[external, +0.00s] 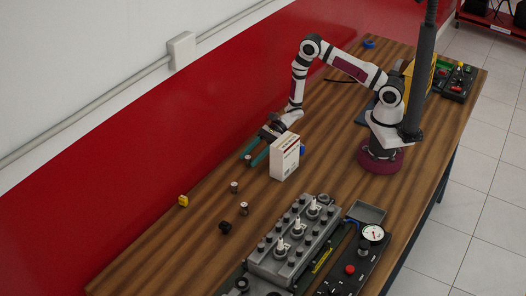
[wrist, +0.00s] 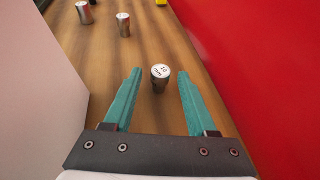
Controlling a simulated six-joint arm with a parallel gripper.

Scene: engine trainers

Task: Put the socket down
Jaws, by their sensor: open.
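A small metal socket (wrist: 160,76) with a "10 mm" mark on its top stands upright on the wooden table. It sits between the teal fingertips of my gripper (wrist: 156,80), with a gap on both sides, so neither finger touches it. My gripper is open. In the external view my gripper (external: 256,155) is low over the table, beside the white box, and the socket there is small and hard to make out.
A white box (external: 285,157) stands close beside my gripper. Two more sockets (external: 234,187) (external: 244,208), a dark part (external: 225,227) and a yellow item (external: 183,200) stand nearby. A grey engine block (external: 292,240) is at the front. The red wall (wrist: 250,50) runs along the right in the wrist view.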

